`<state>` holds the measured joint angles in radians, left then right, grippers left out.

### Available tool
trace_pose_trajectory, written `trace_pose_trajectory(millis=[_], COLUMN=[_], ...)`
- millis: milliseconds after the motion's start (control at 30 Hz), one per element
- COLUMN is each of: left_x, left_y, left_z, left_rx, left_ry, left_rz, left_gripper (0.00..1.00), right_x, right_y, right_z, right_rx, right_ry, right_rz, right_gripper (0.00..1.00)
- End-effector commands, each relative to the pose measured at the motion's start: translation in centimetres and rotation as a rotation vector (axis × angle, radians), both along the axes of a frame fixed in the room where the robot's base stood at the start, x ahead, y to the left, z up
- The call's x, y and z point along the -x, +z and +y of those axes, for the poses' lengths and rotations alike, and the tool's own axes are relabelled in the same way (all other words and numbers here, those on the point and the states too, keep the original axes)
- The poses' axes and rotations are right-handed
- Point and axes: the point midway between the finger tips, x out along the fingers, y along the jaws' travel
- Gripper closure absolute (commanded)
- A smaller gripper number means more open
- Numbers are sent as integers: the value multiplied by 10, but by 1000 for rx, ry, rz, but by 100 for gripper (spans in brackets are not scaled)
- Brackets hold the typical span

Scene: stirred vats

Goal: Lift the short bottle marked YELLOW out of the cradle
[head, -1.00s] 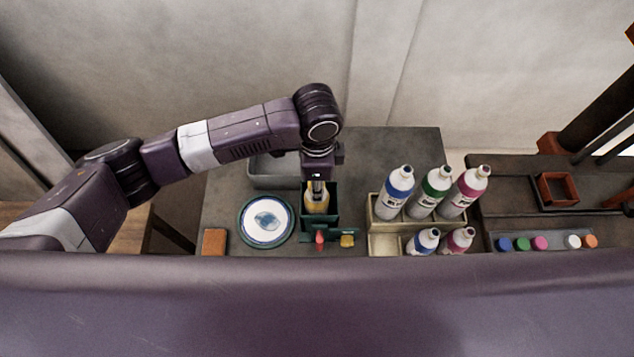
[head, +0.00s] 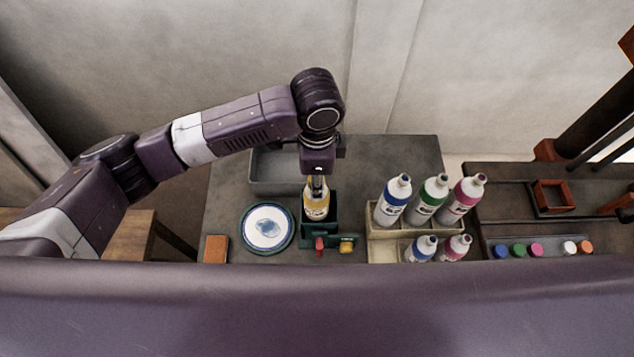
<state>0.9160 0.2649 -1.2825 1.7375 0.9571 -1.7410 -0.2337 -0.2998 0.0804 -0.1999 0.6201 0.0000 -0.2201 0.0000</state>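The short bottle with a yellow band (head: 316,204) is upright at the dark green cradle (head: 333,213), left of the bottle caddy. Its label faces me, but the writing is too small to read. My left gripper (head: 317,184) points straight down from above and is shut on the bottle's neck. The fingers and wrist hide the bottle's top. The bottle stands higher than the cradle's front, and its lower end is still close to or inside the cradle; I cannot tell which. My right gripper is not in view.
A beige caddy (head: 383,252) with several bottles stands close on the right. A plate-like dish (head: 267,228) lies on the left. A grey tray (head: 270,187) sits behind. A red knob (head: 319,244) and a yellow one (head: 347,246) are in front. Coloured caps line the right bench.

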Motion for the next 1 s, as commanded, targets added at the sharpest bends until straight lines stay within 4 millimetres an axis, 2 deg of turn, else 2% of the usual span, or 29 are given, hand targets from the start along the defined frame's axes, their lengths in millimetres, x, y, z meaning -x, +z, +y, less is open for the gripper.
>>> trace_pose_trajectory(millis=[500, 867, 1000], left_x=[0, 0, 8], left_y=[30, 33, 32], left_z=[-1, -1, -1], left_rx=[2, 2, 2], left_ry=[-1, -1, -3], left_rz=[-2, -2, -1], left_gripper=[96, 96, 96], right_x=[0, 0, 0], right_y=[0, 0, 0], right_z=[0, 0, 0], right_rx=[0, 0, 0], right_ry=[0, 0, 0], right_rz=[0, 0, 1], right_gripper=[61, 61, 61])
